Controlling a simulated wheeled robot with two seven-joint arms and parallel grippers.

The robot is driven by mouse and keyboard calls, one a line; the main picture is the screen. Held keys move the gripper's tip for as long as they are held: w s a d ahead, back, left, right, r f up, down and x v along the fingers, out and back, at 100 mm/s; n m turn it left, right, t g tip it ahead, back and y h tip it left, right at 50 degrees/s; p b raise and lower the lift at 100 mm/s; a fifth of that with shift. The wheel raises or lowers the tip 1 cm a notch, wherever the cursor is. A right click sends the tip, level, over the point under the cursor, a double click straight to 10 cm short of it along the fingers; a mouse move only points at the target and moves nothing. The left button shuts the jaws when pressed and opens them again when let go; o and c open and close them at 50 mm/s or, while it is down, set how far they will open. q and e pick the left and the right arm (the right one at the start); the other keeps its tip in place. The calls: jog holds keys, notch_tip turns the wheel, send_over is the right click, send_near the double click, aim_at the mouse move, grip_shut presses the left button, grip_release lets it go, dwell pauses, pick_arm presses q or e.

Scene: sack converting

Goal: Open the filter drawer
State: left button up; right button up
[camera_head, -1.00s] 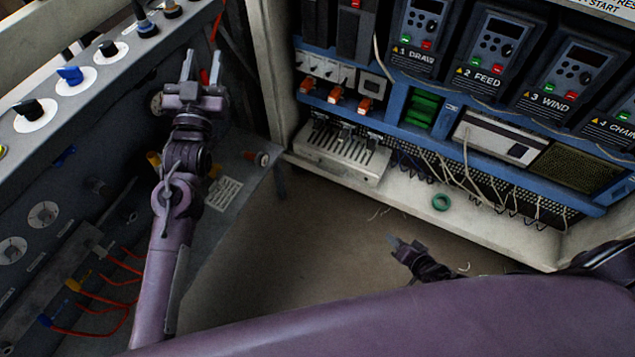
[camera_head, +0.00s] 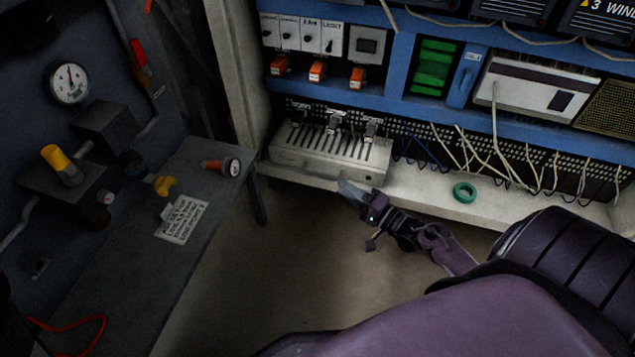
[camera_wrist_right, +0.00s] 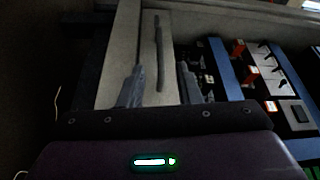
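A grey slotted metal box (camera_head: 325,162), which looks like the filter drawer, sits low in the cabinet in the head view. It looks closed, though I cannot be sure. My right gripper (camera_head: 352,191) is just in front of and below the box's right part, pointing up and left. In the right wrist view, my right gripper (camera_wrist_right: 162,80) has its two fingers apart with nothing between them. Beyond them is a pale panel with a long dark bar (camera_wrist_right: 159,50), perhaps a handle. I cannot tell whether the fingers touch anything. My left gripper is out of view.
A green ring (camera_head: 464,192) lies on the pale cabinet sill (camera_head: 415,187). Loose wires hang above it. Orange switches (camera_head: 317,70) line the blue rail. A grey side panel with a gauge (camera_head: 69,83) and yellow knobs stands left. Open floor (camera_head: 300,260) lies between.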

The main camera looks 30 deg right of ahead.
aim_at(326, 177)
jog(key=b+x, duration=0.3)
jog(key=x, duration=0.3)
jog(key=shift+w+a+r, duration=0.1)
jog(key=shift+w+a, duration=0.05)
jog(key=shift+w, duration=0.35)
jog(key=shift+c, duration=0.3)
grip_shut()
